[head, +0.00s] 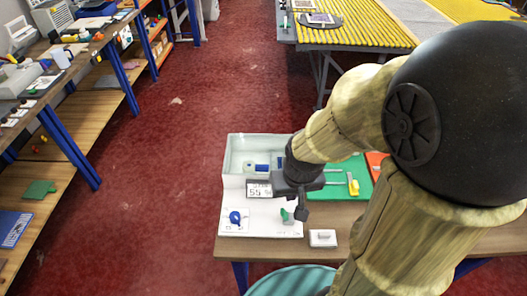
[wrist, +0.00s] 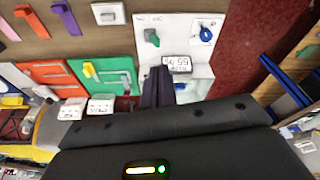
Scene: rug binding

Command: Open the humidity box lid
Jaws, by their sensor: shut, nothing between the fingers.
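The humidity box (head: 231,158) is a pale, see-through-looking box on the table, with blue and white items visible inside. Its front carries a small display (head: 258,190) reading about 55, which also shows upside down in the wrist view (wrist: 176,62). I cannot tell where the lid ends and the box begins. My gripper (head: 301,212) is over the table at the box's front right, and my arm hides the box's right side. In the wrist view my gripper (wrist: 158,72) has its dark fingers together, empty, just beside the display in the picture.
A white board (head: 262,229) in front of the box holds a blue item (head: 235,217) and a green item (head: 287,215). A small white block (head: 322,238) lies near the table's front edge. Green (head: 359,171) and orange (wrist: 52,73) trays lie right of the box in the head view.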

